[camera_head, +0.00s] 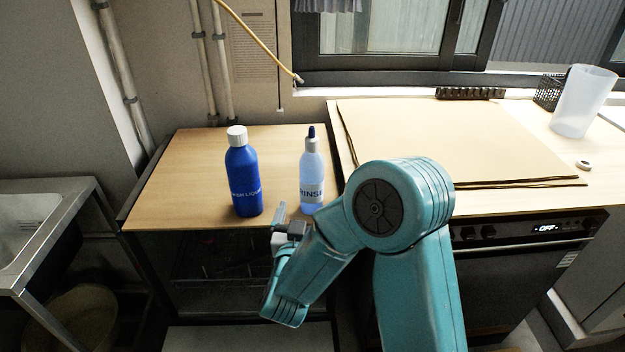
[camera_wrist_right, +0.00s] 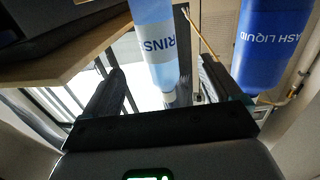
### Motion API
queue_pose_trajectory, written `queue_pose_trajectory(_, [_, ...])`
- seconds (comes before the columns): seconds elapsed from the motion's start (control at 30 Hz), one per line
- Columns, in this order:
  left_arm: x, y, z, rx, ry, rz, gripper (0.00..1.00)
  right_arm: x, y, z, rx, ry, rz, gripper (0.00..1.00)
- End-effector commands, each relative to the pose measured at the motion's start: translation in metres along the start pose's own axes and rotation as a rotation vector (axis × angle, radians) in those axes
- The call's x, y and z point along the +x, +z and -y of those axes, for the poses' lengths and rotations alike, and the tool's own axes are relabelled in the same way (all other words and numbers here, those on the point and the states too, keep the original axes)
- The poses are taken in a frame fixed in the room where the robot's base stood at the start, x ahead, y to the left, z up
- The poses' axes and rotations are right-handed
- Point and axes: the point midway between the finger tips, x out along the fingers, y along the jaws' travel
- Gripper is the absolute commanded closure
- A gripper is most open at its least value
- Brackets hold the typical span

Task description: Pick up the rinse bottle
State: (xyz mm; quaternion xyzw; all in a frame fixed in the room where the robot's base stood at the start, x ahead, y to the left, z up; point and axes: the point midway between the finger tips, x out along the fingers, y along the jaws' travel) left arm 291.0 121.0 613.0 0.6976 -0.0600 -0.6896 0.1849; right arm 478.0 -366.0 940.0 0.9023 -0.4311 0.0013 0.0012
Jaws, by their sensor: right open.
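The rinse bottle (camera_head: 311,168) is pale, translucent blue with a dark blue tip and a "RINSE" label. It stands upright on the wooden counter, right of the blue wash liquid bottle (camera_head: 243,178). My right gripper (camera_head: 284,222) is at the counter's front edge, just in front of and slightly left of the rinse bottle, and my arm hides part of the gripper. In the right wrist view, the fingers (camera_wrist_right: 163,85) are spread apart, and the rinse bottle (camera_wrist_right: 155,40) shows between them. Whether they touch it cannot be told. My left gripper is out of view.
The wash liquid bottle also shows in the right wrist view (camera_wrist_right: 268,45), close beside one finger. A sink (camera_head: 30,225) is at the left. Counter left of the bottles is clear.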

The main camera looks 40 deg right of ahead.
Motion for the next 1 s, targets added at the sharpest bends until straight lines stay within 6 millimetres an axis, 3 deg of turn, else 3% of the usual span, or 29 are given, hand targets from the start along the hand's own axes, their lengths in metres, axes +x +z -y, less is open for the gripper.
queue_pose_trajectory(0.1, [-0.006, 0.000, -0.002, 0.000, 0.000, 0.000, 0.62, 0.031, -0.002, -0.005, 0.000, 0.010, 0.000, 0.09])
queue_pose_trajectory(0.3, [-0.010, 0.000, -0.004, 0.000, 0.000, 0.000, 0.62, 0.067, 0.000, -0.007, -0.001, 0.012, 0.002, 0.09])
queue_pose_trajectory(0.47, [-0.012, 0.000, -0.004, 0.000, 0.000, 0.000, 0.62, 0.078, -0.001, -0.008, -0.001, 0.010, 0.002, 0.09])
queue_pose_trajectory(0.8, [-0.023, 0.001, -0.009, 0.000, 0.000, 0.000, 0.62, 0.124, -0.003, -0.006, -0.001, 0.007, 0.002, 0.09])
queue_pose_trajectory(1.0, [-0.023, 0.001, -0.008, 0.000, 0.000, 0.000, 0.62, 0.127, -0.001, -0.004, -0.001, 0.003, 0.003, 0.09])
